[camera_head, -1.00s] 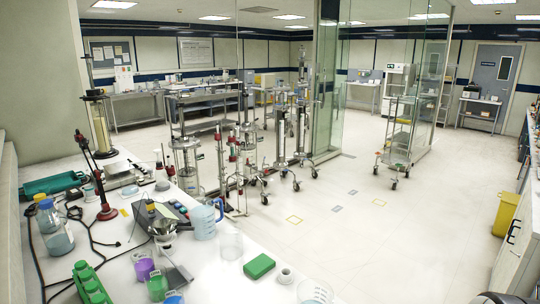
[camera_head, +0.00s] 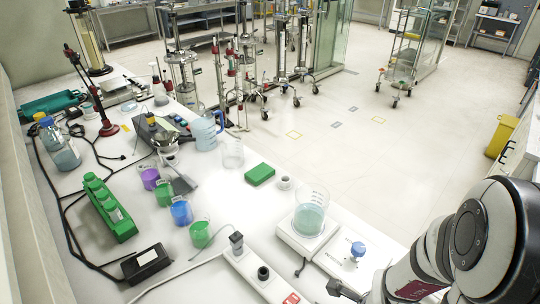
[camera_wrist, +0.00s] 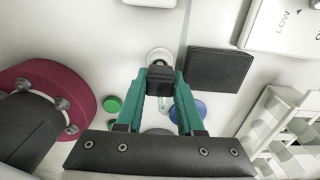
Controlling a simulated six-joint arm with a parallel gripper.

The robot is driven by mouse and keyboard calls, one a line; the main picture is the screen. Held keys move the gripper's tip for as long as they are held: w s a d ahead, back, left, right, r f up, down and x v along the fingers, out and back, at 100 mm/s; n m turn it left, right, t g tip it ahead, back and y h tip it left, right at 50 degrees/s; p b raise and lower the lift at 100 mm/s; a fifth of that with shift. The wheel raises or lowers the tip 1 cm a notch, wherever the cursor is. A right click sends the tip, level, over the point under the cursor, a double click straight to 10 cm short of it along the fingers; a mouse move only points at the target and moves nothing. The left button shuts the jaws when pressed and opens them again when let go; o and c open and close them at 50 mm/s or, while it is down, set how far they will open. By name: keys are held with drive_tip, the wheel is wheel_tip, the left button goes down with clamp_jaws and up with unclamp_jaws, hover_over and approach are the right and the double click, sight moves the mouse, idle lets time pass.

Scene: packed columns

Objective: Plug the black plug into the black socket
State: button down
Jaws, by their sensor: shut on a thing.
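In the wrist view my gripper (camera_wrist: 160,88) has green fingers shut on a small black block (camera_wrist: 160,80), which looks like the black plug. It is held above a pale surface; its far side is hidden. In the head view my arm enters at the lower right, and a small dark part at its end (camera_head: 340,288) shows at the bottom edge, too small to read. A white power strip (camera_head: 245,262) lies to its left on the bench. It carries a black plug-like piece (camera_head: 236,240) and a round black piece (camera_head: 263,272); I cannot tell which is the black socket.
In the wrist view a black pad (camera_wrist: 218,70) is beside my gripper.

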drive_tip(key=shift+r, duration=0.15)
drive_tip(key=shift+r, duration=3.75)
drive_tip(key=w+a+r+n, duration=0.1)
drive_tip(key=w+a+n, duration=0.2)
drive_tip(key=w+a, duration=0.5)
drive_tip(key=w+a+r+n, duration=0.2)
drive_tip(key=w+a+n, duration=0.1)
drive_tip(key=w+a, duration=0.5)
drive_tip(key=a, duration=0.3)
drive_tip(key=shift+w+a+r, duration=0.25)
drive_tip(key=shift+w+a, duration=0.05)
drive_tip(key=shift+w, duration=0.05)
drive_tip(key=shift+f, duration=2.9)
drive_tip(key=shift+f, duration=1.65)
